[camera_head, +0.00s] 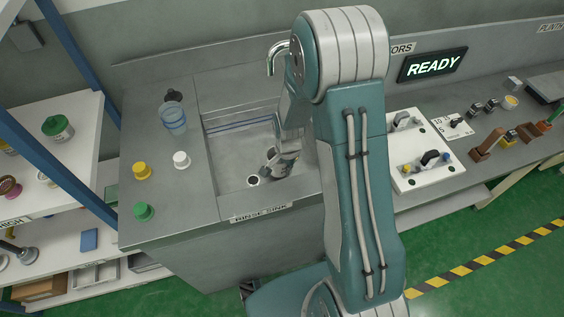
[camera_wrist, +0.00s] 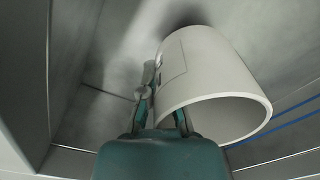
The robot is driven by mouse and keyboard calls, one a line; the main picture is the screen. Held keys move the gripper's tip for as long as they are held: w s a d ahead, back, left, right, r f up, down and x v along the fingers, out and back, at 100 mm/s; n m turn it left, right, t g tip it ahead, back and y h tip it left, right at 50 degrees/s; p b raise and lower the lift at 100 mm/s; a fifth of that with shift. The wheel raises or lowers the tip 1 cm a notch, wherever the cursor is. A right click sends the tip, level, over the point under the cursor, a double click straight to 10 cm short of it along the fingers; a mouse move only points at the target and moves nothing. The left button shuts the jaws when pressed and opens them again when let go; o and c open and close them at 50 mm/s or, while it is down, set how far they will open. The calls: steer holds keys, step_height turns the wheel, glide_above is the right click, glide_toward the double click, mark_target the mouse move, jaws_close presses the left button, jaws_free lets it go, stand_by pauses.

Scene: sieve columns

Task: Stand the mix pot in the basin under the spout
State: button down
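The mix pot (camera_wrist: 210,75) is a pale, open-topped cylinder. In the wrist view its mouth faces the camera and its far end lies near a dark shadow on the basin metal. My gripper (camera_wrist: 158,98) is at its left wall, one finger outside and the other by the rim, seemingly pinching the wall. In the head view my gripper (camera_head: 271,158) is down inside the basin (camera_head: 228,160), with the pot (camera_head: 287,161) partly hidden behind it and my arm. I cannot tell whether the pot touches the floor. The spout (camera_head: 275,52) curves above the basin's back edge.
A white panel (camera_head: 425,155) is right of my arm. A sign reads READY.

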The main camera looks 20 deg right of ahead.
steer(key=shift+w+a+f, duration=0.15)
steer(key=shift+a+f, duration=0.05)
steer(key=shift+f, duration=0.65)
steer(key=w, duration=0.4)
steer(key=shift+s+d+f, duration=0.1)
steer(key=shift+f, duration=0.55)
steer(key=c, duration=0.8)
jaws_free()
steer(key=shift+r, duration=3.8)
